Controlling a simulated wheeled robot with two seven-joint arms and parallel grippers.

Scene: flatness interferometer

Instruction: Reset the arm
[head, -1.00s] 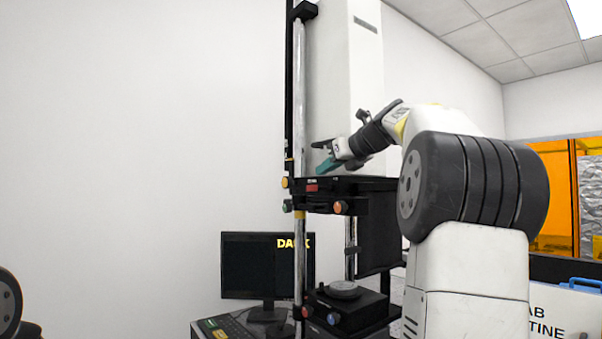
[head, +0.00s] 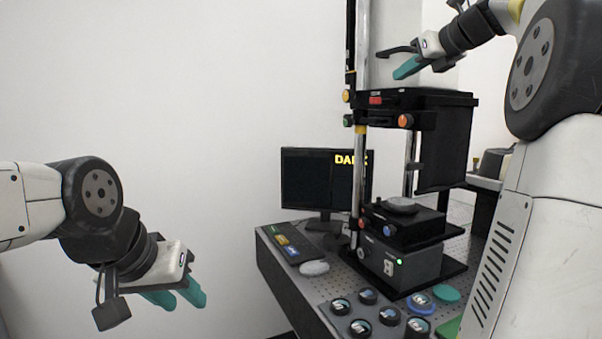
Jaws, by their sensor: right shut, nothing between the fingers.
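My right gripper (head: 405,68) is at the upper right, with its teal fingers shut and empty. It is above the black upper housing of the interferometer (head: 430,97), apart from it as far as I can see. My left gripper (head: 178,296) is at the lower left. A grey disc (head: 401,205) sits on the instrument's lower stage.
The perforated bench (head: 320,291) holds a monitor (head: 306,185) reading "DARK", a keypad (head: 290,242), a mouse (head: 314,268) and several round lidded pieces (head: 361,328) at the front. A teal disc (head: 446,293) lies to their right. The space left of the bench is clear.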

